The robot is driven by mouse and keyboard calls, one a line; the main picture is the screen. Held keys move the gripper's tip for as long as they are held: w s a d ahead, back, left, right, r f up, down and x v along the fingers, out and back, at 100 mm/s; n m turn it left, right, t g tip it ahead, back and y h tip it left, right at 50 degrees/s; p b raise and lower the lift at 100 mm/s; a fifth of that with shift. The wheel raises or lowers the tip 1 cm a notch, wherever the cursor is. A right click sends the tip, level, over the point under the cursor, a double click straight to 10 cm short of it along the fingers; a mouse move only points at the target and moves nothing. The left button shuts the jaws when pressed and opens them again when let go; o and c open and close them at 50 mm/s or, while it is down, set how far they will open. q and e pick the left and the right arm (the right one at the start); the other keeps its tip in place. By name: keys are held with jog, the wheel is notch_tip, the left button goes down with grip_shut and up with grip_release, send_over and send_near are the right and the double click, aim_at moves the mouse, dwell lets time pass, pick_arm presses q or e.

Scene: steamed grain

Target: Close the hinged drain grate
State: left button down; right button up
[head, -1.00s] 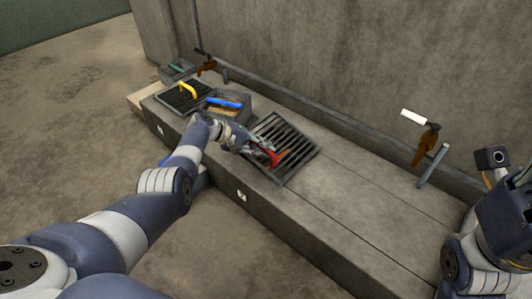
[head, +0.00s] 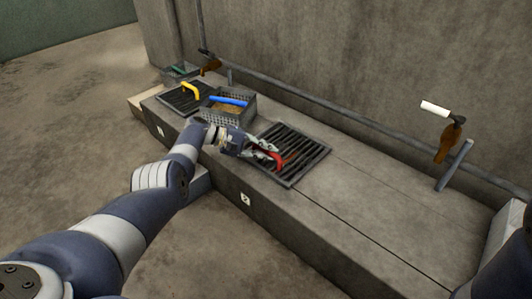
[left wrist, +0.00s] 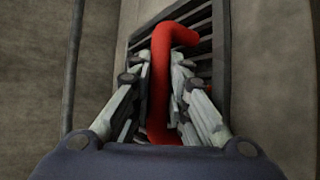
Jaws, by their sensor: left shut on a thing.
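The drain grate (head: 312,158) is a dark, barred panel at the middle of the concrete ledge in the head view. It looks flat, or nearly so, in its frame; I cannot tell whether it is fully seated. It has a red, bent handle (head: 279,162). My left gripper (head: 272,153) is over the grate, shut on the handle. In the left wrist view the fingers (left wrist: 161,85) stand on either side of the red handle (left wrist: 160,88), with the grate bars (left wrist: 205,50) behind. Part of the handle is hidden by the fingers. My right gripper is out of view.
A wire basket (head: 211,115) with a blue handle (head: 229,100) stands left of the grate. Beyond it is another grate (head: 178,100) with a yellow handle (head: 190,90). A pipe (head: 310,105) and taps (head: 447,142) run along the wall. The ledge right of the grate is clear.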

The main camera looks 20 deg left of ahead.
pick_arm(q)
jog(key=c, duration=1.9)
grip_release()
jog(key=shift+o, duration=0.5)
jog(key=shift+d+f, duration=0.1)
jog(key=v, duration=1.2)
jog(key=shift+w, duration=0.1)
